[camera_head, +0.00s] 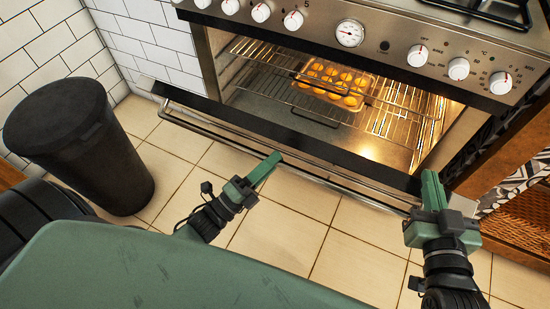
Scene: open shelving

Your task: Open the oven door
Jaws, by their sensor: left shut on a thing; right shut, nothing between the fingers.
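The oven (350,35) stands at the top of the view with its lit inside showing. Its door (270,133) is tilted down and outward from the front, at least partly open. The door's dark edge reaches left past the oven's side. A silver handle bar (215,136) runs along it. My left gripper (273,161) is shut on the handle near its middle. The exact contact at the fingertips is small and hard to see. My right gripper (431,181) is shut and empty by the right end of the door and handle.
A tray of round yellow food (332,84) sits on a wire rack (395,118) inside the oven. A black bin (88,150) stands at the left by the white tiled wall (150,35). A wooden cabinet (510,150) is at the right. Tiled floor (300,205) in front is clear.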

